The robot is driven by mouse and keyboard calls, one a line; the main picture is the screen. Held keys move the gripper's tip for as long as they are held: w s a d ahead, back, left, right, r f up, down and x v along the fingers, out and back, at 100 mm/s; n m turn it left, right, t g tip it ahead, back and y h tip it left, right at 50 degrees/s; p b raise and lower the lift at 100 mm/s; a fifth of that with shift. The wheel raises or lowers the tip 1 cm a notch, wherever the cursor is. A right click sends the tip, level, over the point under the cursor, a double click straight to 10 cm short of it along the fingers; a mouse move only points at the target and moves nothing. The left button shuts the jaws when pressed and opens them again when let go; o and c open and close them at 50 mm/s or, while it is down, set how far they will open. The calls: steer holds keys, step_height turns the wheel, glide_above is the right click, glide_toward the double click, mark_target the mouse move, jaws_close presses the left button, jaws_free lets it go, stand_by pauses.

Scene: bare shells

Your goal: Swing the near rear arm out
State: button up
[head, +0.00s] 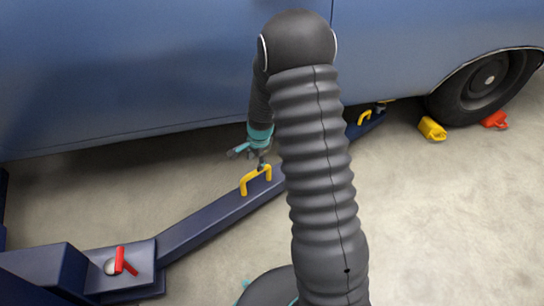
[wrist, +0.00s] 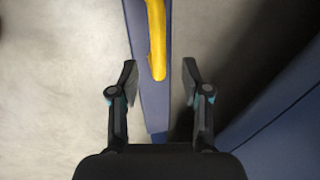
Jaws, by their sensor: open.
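The blue lift arm (head: 205,222) runs from its pivot plate at lower left toward the underside of the car at upper right. A yellow handle (head: 256,178) stands on its middle part. My gripper (head: 262,160) is just above this handle, partly hidden by my own arm. In the wrist view the gripper (wrist: 160,76) is open. The yellow handle (wrist: 156,38) and the lift arm (wrist: 154,105) run between and ahead of the two fingers, and the near end of the handle lies about level with the fingertips. Neither finger visibly touches it.
A red lever (head: 125,262) stands on the pivot plate (head: 145,272). The blue car (head: 130,70) overhangs the lift arm. Another yellow handle (head: 364,117) shows farther along. A yellow chock (head: 432,129) and a red chock (head: 495,119) flank the wheel (head: 487,82). Floor at right is clear.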

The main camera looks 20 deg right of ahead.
step_height(320, 180, up, 7)
steer(key=s, duration=0.1)
steer(key=s+r+n+g, duration=0.1)
steer(key=s+n+g, duration=0.1)
steer(key=s+n, duration=0.5)
steer(key=s+a+r+n+p, duration=0.1)
steer(key=s+r+n, duration=0.2)
steer(key=s+r, duration=0.4)
steer(key=s+a+r+n+t+p, duration=0.1)
steer(key=s+r+n, duration=0.2)
steer(key=s+r, duration=0.4)
steer(key=shift+s+a+r+p, duration=0.2)
steer(key=shift+a+r+p, duration=0.15)
steer(key=shift+r, duration=0.75)
